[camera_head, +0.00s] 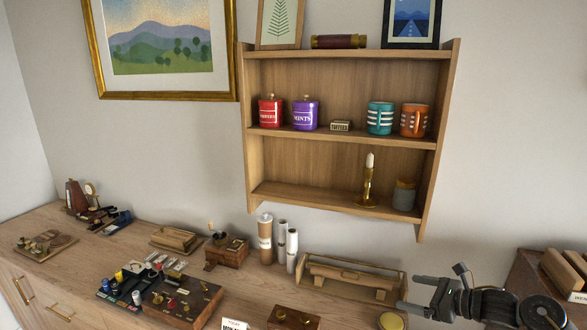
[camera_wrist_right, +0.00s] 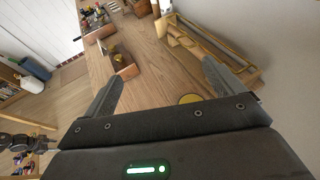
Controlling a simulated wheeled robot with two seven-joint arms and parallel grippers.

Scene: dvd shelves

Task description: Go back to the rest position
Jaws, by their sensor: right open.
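My right gripper (camera_head: 418,296) is at the lower right of the head view, above the right part of the wooden counter (camera_head: 110,290). It also shows in the right wrist view (camera_wrist_right: 158,78), with its two fingers wide apart and nothing between them. The counter's bare wood lies beneath and beyond the fingers. A yellow round lid (camera_head: 391,321) is just left of and below the gripper in the head view, and partly covered by the gripper body in the wrist view. My left gripper does not show in the head view.
A wall shelf (camera_head: 345,136) holds a red tin (camera_head: 270,112), a purple tin (camera_head: 305,115), a teal mug (camera_head: 380,118), an orange mug (camera_head: 414,120) and a candlestick (camera_head: 368,185). A wooden tray (camera_head: 350,275) stands left of my right gripper. A dark wooden box (camera_head: 545,275) is at the right.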

